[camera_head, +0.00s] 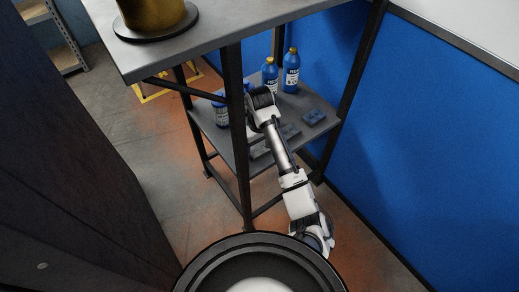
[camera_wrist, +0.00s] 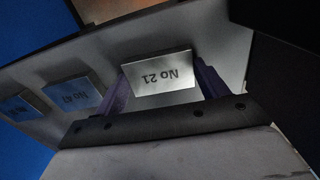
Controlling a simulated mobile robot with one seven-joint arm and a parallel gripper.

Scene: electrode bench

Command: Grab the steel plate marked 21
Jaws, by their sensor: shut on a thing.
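The steel plate marked No 21 (camera_wrist: 158,84) is in the middle of the wrist view, its label upside down. My gripper (camera_wrist: 161,72) has one purple finger against each side of the plate and is shut on it. I cannot tell whether the plate touches the shelf below. In the head view my arm reaches over the lower shelf (camera_head: 236,141), and its end hides the fingers. I cannot tell plate 21 apart there.
Two more marked plates (camera_wrist: 72,96) (camera_wrist: 17,108) lie left of plate 21 in the wrist view. Blue bottles (camera_head: 291,72) (camera_head: 270,74) stand behind my arm and blue jars (camera_head: 221,114) at its left. A dark post (camera_head: 237,130) and the upper shelf (camera_head: 235,28) are close by.

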